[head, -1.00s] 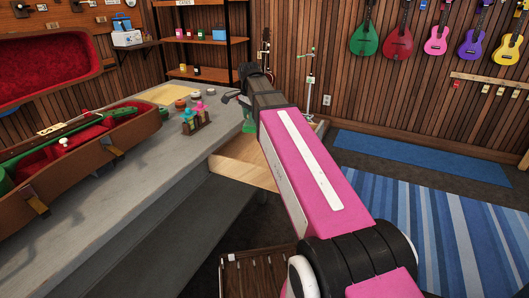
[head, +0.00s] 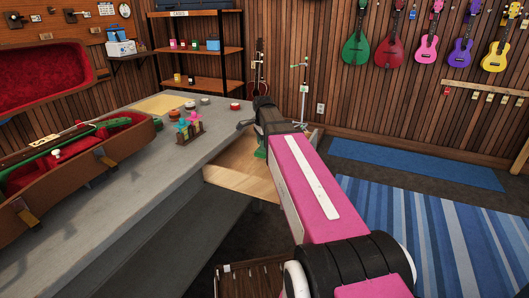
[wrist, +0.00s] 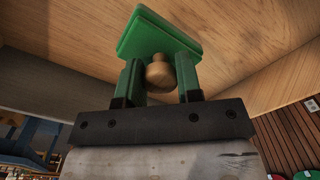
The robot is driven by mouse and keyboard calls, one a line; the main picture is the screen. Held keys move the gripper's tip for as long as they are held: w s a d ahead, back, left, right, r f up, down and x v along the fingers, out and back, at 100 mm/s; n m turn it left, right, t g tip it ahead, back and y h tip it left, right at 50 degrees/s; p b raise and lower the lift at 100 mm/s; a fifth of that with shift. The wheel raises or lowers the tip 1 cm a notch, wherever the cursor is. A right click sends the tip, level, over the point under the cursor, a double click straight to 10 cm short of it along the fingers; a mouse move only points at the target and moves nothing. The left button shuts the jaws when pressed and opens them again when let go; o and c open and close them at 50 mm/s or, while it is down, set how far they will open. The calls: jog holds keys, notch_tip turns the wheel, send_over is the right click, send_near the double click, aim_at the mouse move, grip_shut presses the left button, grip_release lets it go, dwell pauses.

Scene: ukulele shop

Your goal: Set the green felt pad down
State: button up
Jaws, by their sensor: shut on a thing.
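In the wrist view, my gripper (wrist: 160,85) is shut on the round wooden knob (wrist: 160,72) of the green felt pad (wrist: 158,35). The pad is a green block just beyond the fingertips, with pale wood around it. In the head view, my gripper is mostly hidden behind my pink arm. A bit of green (head: 260,152) shows beside the arm, over the open pale wooden drawer (head: 235,172) at the bench end. I cannot tell whether the pad touches the wood.
The grey bench (head: 140,185) carries an open red-lined case (head: 75,165), a small rack with turquoise and pink pieces (head: 188,130), and several small round pots. A stand (head: 302,85) rises behind the drawer. Blue rugs (head: 400,225) cover the floor at right.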

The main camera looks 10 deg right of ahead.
aim_at(265, 151)
jog(key=shift+d+f, duration=0.3)
jog(key=shift+d, duration=0.05)
jog(key=shift+f, duration=1.9)
jog(key=shift+f, duration=0.15)
jog(key=o, duration=0.9)
notch_tip(265, 151, up, 12)
jog(key=shift+r, duration=0.15)
